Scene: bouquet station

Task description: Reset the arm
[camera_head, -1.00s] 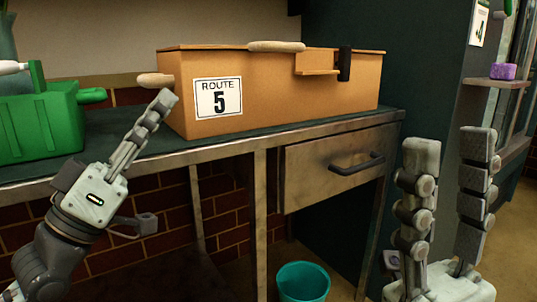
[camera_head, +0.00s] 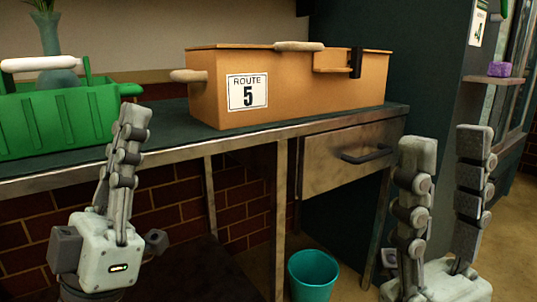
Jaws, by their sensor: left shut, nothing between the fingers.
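My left gripper (camera_head: 132,118) points upward at the left, in front of the counter's front edge, its fingers together with nothing between them. Its tips overlap the view of the counter between a green basket and an orange-brown box. My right gripper (camera_head: 447,140) is at the lower right, fingers pointing up and spread wide apart, with nothing between them. Its base is cut by the bottom edge.
The orange-brown "Route 5" box (camera_head: 310,95) stands on the dark counter (camera_head: 180,130). The green basket (camera_head: 60,122) is at the left, with a vase (camera_head: 50,35) behind it. A drawer (camera_head: 325,172) is under the counter. A teal bin (camera_head: 312,275) stands on the floor.

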